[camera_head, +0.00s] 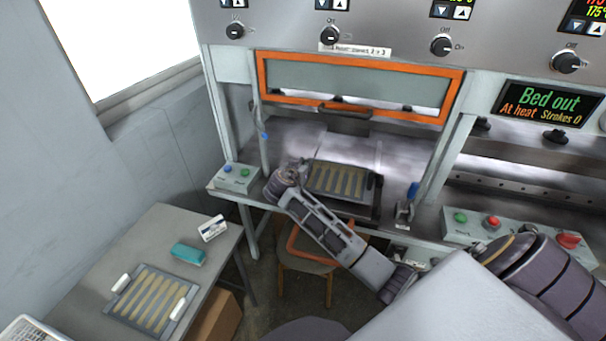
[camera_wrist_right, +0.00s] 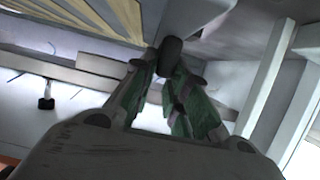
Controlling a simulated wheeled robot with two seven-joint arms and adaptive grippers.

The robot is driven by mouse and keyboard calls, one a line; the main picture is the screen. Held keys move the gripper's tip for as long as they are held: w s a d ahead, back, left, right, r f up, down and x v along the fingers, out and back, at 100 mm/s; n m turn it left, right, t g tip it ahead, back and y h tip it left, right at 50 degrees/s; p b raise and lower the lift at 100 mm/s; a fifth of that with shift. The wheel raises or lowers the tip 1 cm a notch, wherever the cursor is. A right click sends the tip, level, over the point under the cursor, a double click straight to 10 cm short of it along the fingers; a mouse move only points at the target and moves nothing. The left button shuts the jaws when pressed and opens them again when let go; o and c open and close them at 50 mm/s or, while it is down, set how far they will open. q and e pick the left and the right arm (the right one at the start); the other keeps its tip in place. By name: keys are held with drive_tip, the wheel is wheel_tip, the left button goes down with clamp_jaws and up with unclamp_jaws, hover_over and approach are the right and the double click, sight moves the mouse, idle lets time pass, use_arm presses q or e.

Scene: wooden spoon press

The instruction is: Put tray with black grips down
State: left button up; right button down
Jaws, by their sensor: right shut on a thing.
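The tray with black grips (camera_head: 342,181) lies at the mouth of the press, with several pale spoon-shaped strips in it. One black grip (camera_head: 376,196) shows on its right side. My right gripper (camera_head: 302,170) is at its left side. In the right wrist view, the green-padded fingers (camera_wrist_right: 170,68) are shut on a black grip (camera_wrist_right: 172,52), with the tray's slatted underside or face (camera_wrist_right: 60,28) at upper left. Whether the tray touches the press bed I cannot tell. My left gripper is not in view.
A second tray with white grips (camera_head: 134,299) lies on the grey side table (camera_head: 190,222), near a teal block (camera_head: 188,254) and a small white box (camera_head: 213,228). The orange-framed guard (camera_head: 360,62) is above the press opening. A stool (camera_head: 308,262) stands below. The display (camera_head: 543,106) reads "Bed out".

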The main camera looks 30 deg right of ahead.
drive_tip(key=shift+f, duration=1.85)
drive_tip(key=c, duration=1.4)
unclamp_jaws()
drive_tip(key=shift+f, duration=0.1)
drive_tip(key=shift+a, duration=0.1)
drive_tip(key=shift+b+v, duration=0.95)
drive_tip(key=shift+v, duration=5.1)
